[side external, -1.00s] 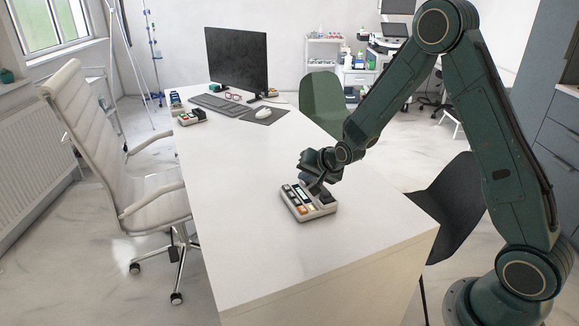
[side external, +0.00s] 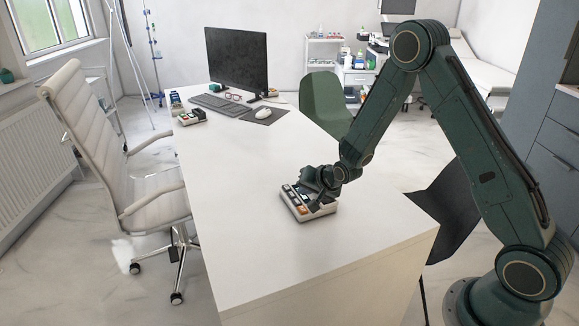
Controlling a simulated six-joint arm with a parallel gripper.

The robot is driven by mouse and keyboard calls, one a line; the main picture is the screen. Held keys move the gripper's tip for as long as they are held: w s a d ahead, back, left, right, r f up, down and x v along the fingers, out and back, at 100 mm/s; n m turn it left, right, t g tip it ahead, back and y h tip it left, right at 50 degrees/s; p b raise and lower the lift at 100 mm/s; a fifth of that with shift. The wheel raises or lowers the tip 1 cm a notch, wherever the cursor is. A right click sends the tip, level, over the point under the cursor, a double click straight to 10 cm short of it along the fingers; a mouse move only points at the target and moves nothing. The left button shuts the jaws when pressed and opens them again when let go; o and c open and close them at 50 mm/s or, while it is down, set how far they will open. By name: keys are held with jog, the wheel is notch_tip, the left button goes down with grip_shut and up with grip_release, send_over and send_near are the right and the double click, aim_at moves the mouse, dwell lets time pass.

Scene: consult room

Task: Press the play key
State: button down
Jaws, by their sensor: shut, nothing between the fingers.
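A small beige key panel (side external: 305,216) with dark, orange and pale keys lies on the white desk in the side external view. My gripper (side external: 318,203) is shut and empty, tilted down over the right part of the panel. Its fingertips are at or just above the keys; I cannot tell whether they touch. The gripper hides the panel's back right part. The key markings are too small to read, so I cannot tell which one is the play key.
The white desk (side external: 240,240) is clear around the panel. Farther back are a monitor (side external: 236,58), a keyboard (side external: 213,103), a mouse (side external: 263,113) and a small device (side external: 192,117). A white chair (side external: 115,150) stands at the left, a green chair (side external: 324,100) behind.

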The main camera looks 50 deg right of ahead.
aim_at(305, 211)
jog(key=shift+f, duration=1.8)
jog(key=shift+f, duration=0.15)
dwell(0.7)
jog(key=shift+f, duration=0.3)
jog(key=shift+f, duration=0.4)
dwell(1.1)
jog(key=shift+r, duration=0.85)
jog(key=shift+r, duration=0.1)
jog(key=shift+r, duration=2.4)
